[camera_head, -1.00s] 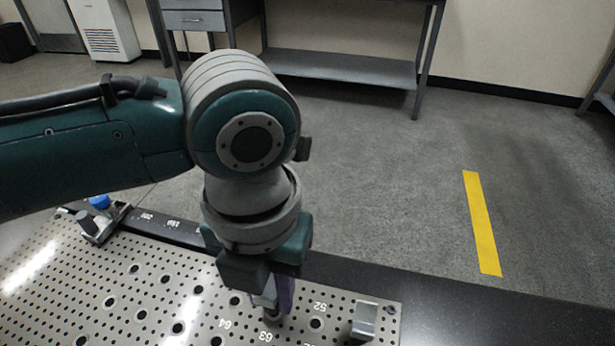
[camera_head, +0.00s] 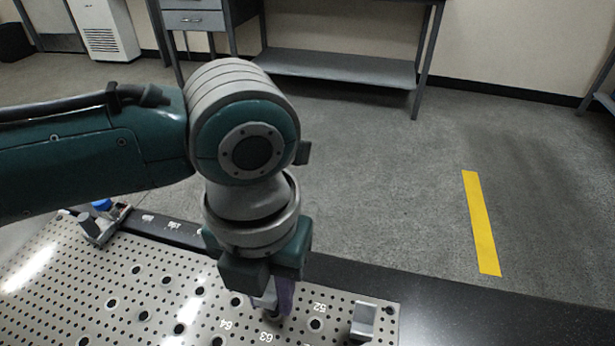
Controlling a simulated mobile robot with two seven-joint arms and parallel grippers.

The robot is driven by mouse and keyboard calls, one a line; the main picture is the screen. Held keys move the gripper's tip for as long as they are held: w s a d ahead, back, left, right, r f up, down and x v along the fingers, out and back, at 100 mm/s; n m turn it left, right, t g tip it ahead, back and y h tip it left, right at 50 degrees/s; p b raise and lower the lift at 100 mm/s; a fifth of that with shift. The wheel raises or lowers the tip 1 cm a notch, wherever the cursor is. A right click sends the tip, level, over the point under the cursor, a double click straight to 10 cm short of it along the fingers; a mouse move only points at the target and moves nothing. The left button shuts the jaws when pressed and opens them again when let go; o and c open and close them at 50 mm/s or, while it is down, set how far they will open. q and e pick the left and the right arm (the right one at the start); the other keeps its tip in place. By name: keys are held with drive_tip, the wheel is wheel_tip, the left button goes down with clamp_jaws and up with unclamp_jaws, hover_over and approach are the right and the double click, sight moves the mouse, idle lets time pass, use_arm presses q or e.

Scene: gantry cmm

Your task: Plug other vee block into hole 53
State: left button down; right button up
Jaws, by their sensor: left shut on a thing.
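My left gripper (camera_head: 270,300) points down over the near right part of the perforated plate (camera_head: 60,300). It is shut on a purple piece (camera_head: 285,297), which seems to be the vee block; the jaws hide most of it. The piece's lower end is at or just above the plate, but I cannot tell whether it is in a hole. Labels 52, 63 and 64 show around it. No label 53 is readable, and the gripper hides part of the plate there. My right gripper is not in view.
A grey metal block (camera_head: 364,320) stands on the plate right of the gripper, near the corner. A fixture with a blue part (camera_head: 102,205) sits at the plate's far left corner. A dark table border (camera_head: 450,315) lies clear at right.

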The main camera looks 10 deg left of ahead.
sight(270, 293)
use_arm(q)
drive_tip(key=shift+f+b, duration=0.55)
drive_tip(key=shift+f, duration=0.35)
idle(0.5)
drive_tip(key=c, duration=0.6)
unclamp_jaws()
drive_tip(key=shift+r, duration=0.1)
wheel_tip(270, 293, up, 10)
drive_tip(key=p, duration=0.3)
